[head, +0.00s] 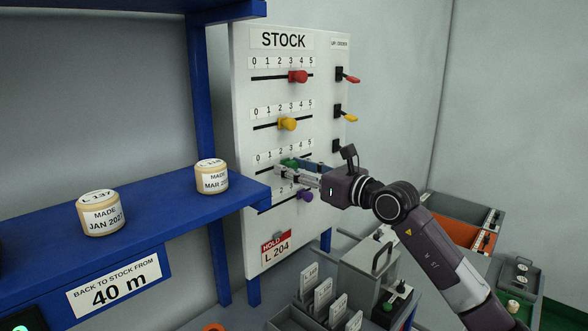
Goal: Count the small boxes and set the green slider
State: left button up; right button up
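The white STOCK board (262,215) carries a red slider (298,76), a yellow slider (287,124), a green slider (288,162) and a purple slider (305,195), one above another. The upper three have scales 0 to 5 visible. The green knob is near the middle of its scale, partly hidden by my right gripper (283,171). The gripper reaches in from the right, its fingertips at the green knob. I cannot tell whether it is closed on the knob. My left gripper is out of view. I cannot make out small boxes.
Two labelled tape rolls stand on the blue shelf (165,215): L 137 (101,214) and another (211,177). Small red (350,78) and yellow (349,114) levers sit on the board's right. A red HOLD tag (276,248) hangs below. Grey holders and an orange tray (452,225) lie lower right.

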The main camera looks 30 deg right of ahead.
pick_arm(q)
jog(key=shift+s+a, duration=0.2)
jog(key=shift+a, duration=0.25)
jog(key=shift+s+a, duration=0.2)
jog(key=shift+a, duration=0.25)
pick_arm(e)
jog(key=v, duration=1.2)
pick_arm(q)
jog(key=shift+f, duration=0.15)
pick_arm(e)
jog(key=shift+w+d+f, duration=0.1)
jog(key=shift+w+f, duration=0.05)
jog(key=shift+w, duration=0.05)
